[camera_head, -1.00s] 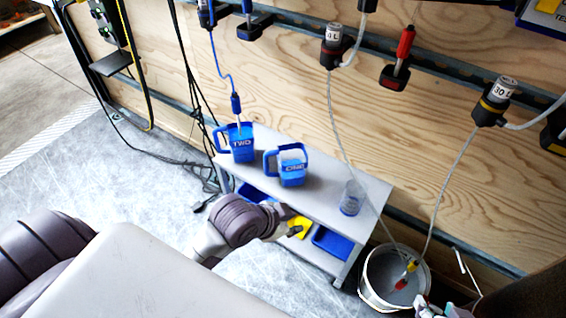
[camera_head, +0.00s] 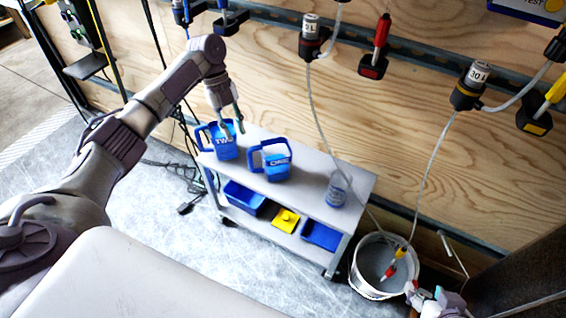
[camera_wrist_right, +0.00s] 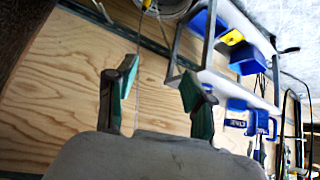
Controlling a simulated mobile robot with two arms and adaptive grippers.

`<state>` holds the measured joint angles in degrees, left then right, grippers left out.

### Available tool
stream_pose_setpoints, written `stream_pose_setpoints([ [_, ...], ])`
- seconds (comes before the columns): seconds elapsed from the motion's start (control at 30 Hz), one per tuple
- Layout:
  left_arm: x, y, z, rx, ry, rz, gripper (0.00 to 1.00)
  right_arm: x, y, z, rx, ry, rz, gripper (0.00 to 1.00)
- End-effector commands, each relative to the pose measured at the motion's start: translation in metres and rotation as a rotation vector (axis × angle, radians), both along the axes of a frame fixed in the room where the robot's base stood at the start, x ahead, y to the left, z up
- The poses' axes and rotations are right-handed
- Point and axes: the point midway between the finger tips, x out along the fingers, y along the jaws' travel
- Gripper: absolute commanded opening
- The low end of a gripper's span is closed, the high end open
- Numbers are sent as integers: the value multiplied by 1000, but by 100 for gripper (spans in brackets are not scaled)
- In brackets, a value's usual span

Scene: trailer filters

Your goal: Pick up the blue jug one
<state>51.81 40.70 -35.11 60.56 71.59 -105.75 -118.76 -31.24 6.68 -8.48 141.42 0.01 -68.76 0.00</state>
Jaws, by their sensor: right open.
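The blue jug one (camera_head: 277,165) stands upright on the top shelf of a grey cart, its handle to the left; it also shows in the right wrist view (camera_wrist_right: 240,123). The blue jug two (camera_head: 224,147) stands to its left. My left gripper (camera_head: 232,127) points down at jug two's rim, its fingers apart; whether they touch the jug is unclear. A blue tube that led to jug two is hidden by my arm. My right gripper (camera_head: 430,294) is at the bottom right, far from jug one. In the right wrist view its fingers (camera_wrist_right: 155,92) are apart and empty.
A clear bottle (camera_head: 337,190) stands at the right of the cart (camera_head: 305,200). Blue bins (camera_head: 322,236) and a yellow one (camera_head: 286,220) sit on the lower shelf. A white bucket (camera_head: 368,282) stands right of the cart. Tubes hang from the wooden wall.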

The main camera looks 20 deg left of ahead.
Motion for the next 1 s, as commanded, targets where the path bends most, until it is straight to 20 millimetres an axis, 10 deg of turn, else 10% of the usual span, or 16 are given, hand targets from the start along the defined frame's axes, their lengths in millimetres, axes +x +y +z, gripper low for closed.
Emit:
stream_pose_setpoints([
  [0.2,-13,-17,-45,3,58,-47,29,9,3,-7,11,-52,4,52],
  [1.0,-29,-34,-104,3,55,-46,29,64,27,54,110,-484,37,52],
])
